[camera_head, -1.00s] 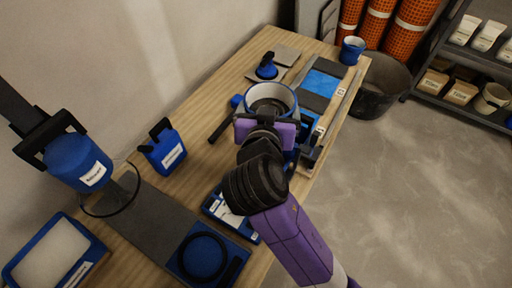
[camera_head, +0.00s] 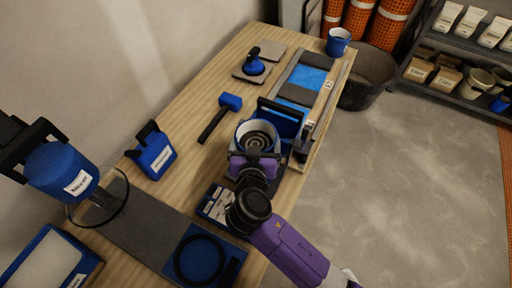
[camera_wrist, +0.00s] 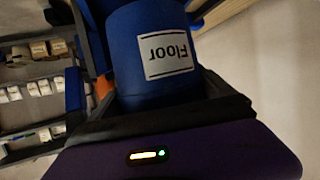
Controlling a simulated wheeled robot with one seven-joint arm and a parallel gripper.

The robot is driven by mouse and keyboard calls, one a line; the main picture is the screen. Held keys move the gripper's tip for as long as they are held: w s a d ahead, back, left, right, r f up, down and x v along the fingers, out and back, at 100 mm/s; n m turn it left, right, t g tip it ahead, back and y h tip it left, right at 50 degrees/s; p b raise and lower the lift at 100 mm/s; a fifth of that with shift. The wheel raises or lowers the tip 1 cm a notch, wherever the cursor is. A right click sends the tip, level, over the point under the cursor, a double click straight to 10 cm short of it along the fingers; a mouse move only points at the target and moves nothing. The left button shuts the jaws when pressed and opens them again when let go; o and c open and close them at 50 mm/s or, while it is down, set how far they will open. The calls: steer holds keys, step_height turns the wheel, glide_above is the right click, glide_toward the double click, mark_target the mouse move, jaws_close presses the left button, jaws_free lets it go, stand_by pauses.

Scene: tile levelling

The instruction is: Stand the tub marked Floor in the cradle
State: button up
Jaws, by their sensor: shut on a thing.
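The tub marked Floor (camera_head: 243,132) is blue with a white rim, its open top facing up in the head view. In the wrist view the tub (camera_wrist: 150,75) shows its white Floor label upside down. My gripper (camera_head: 255,158) is shut on the tub's near side. A dark-edged blue holder (camera_head: 284,113), which looks like the cradle, stands right behind the tub at the bench's right side. The tub overlaps it in view, and its base is hidden. I cannot tell whether the tub is inside it or touching it.
A blue mallet (camera_head: 230,101) lies left of the tub. A blue labelled container (camera_head: 154,154), a tray of small parts (camera_head: 216,207) and a mixer (camera_head: 60,172) are nearer. Blue tile boards (camera_head: 308,78) and a cup (camera_head: 338,40) lie beyond. The floor at right is clear.

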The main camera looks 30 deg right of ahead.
mark_target(257, 139)
steer(key=shift+f, duration=1.85)
steer(key=shift+f+b, duration=0.2)
steer(key=shift+b, duration=0.15)
steer(key=o, duration=1.8)
steer(key=shift+c, duration=0.2)
steer(key=shift+r, duration=0.15)
steer(key=v, duration=1.2)
